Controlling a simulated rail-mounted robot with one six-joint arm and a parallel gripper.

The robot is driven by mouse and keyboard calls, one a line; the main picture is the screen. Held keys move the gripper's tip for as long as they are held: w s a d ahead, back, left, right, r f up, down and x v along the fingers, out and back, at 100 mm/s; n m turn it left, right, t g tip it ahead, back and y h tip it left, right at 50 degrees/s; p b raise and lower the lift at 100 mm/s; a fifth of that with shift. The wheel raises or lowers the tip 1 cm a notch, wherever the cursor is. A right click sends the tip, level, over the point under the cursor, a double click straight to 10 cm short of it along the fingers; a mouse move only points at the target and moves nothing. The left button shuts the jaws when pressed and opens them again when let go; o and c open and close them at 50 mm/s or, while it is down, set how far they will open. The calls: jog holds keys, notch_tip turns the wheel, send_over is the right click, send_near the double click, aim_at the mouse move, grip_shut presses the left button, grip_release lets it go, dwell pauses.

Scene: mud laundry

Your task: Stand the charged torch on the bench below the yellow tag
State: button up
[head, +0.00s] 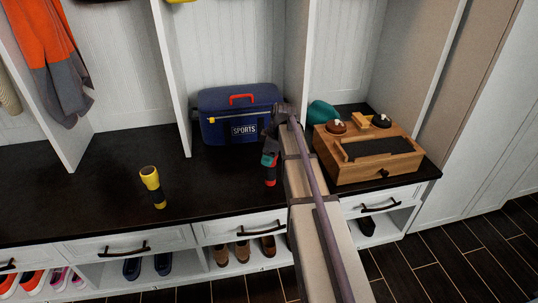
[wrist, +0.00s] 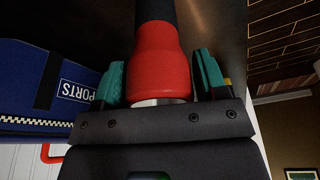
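A red-and-black torch (head: 270,181) hangs or stands upright just below my gripper, near the bench's front edge; I cannot tell if its lower end touches the bench. My gripper (head: 270,159) is around its upper end, the teal fingers close against both sides. In the wrist view, the torch's red head (wrist: 160,70) sits between the fingertips of my gripper (wrist: 160,82). A yellow-and-black torch (head: 153,187) stands on the dark bench (head: 105,188) at left. A yellow piece (head: 178,1), perhaps the tag, is cut off at the top edge. No charge light is clear.
A blue sports bag (head: 240,115) stands behind my gripper. A wooden box (head: 368,150) with round dark-topped items and a teal object (head: 322,112) are at right. White dividers (head: 172,75) split the bench back. Bench around the yellow torch is clear.

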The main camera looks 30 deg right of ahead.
jog(key=shift+o, duration=0.9)
jog(key=p+v, duration=1.1)
jog(key=shift+r, duration=0.45)
jog(key=s+a+m+g+h, duration=0.1)
jog(key=s+a+m, duration=0.9)
jog(key=s+a, duration=1)
jog(key=shift+a+f+m+g+h+p, duration=0.15)
jog(key=shift+a+m+g+h+p, duration=0.2)
jog(key=shift+a+h, duration=0.35)
